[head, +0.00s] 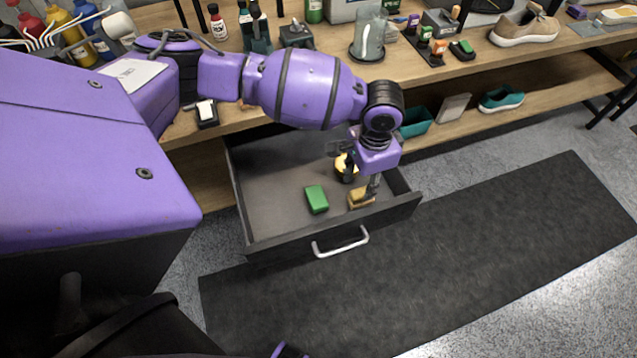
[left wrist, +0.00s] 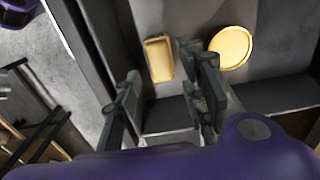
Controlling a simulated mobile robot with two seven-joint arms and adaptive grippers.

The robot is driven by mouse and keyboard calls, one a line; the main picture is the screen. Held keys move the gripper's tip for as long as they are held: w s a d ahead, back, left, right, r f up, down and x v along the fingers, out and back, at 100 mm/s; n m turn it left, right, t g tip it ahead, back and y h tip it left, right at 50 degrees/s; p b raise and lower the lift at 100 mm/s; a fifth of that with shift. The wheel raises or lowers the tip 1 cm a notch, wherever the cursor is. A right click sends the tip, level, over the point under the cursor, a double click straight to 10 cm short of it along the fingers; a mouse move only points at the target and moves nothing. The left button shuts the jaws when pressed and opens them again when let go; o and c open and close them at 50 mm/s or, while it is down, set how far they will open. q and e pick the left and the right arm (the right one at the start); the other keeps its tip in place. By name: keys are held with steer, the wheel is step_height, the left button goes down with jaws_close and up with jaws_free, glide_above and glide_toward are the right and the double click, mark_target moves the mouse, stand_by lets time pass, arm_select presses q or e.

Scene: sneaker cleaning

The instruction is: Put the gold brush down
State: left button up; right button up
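The gold brush (head: 360,198) is a small rectangular block in the open drawer, near its front right corner. In the left wrist view the gold brush (left wrist: 158,58) lies on the grey drawer floor, just beyond the fingertips. My left gripper (head: 371,186) reaches down into the drawer above and beside the brush. In the left wrist view the fingers of my left gripper (left wrist: 165,85) stand well apart with nothing clamped between them. Whether a finger touches the brush I cannot tell. My right gripper is not seen.
The open drawer (head: 270,165) also holds a green block (head: 316,199) and a round tan brush (head: 346,167), also seen in the left wrist view (left wrist: 231,47). The wooden workbench (head: 480,58) above carries bottles, a glass jar (head: 370,35) and a shoe (head: 525,27). The drawer's left part is clear.

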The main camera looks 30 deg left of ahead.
mark_target(362, 192)
arm_select(q)
step_height(362, 192, up, 6)
steer(key=shift+f, duration=0.15)
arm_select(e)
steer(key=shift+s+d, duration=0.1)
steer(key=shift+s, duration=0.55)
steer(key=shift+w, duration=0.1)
